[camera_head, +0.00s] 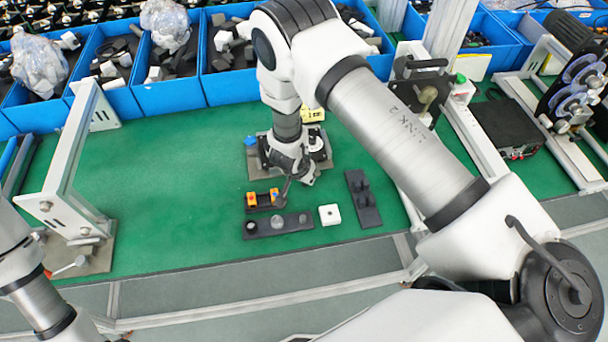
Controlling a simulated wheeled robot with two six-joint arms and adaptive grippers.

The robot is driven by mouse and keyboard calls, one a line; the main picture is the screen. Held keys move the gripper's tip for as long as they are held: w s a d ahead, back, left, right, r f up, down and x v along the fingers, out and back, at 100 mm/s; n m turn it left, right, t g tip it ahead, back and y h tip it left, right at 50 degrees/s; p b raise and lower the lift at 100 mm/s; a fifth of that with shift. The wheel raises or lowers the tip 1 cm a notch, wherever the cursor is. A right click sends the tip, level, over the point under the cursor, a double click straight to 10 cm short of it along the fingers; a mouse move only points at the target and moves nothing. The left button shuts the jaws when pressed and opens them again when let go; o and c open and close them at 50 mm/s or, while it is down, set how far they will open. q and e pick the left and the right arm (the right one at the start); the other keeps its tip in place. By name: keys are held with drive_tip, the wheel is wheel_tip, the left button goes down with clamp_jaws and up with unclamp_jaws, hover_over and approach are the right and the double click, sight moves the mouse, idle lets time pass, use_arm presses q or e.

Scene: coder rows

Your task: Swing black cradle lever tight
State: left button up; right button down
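Several black parts lie on the green mat. A small black cradle (262,200) with orange pieces at its ends sits in front of my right gripper. In front of it is a long black plate (280,226) with round posts. My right gripper (287,180) points down beside the cradle, over the front of a grey metal base plate (256,168). A thin dark piece at its tip reaches toward the cradle; I cannot tell whether this is the lever or a finger. The fingers are too small to judge. My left arm enters at lower left, and its gripper is out of view.
A white square block (330,214) and an upright-pegged black block (363,199) lie right of the plate. A metal bracket (62,170) stands at left, and a clamp fixture (421,88) at right. Blue bins (168,97) line the back. The mat's left-middle is clear.

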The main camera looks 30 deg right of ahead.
drive_tip(key=c, duration=1)
unclamp_jaws()
drive_tip(key=shift+w+d+f, duration=0.2)
drive_tip(key=shift+w, duration=0.05)
drive_tip(key=v, duration=1.2)
drive_tip(key=shift+w, duration=0.1)
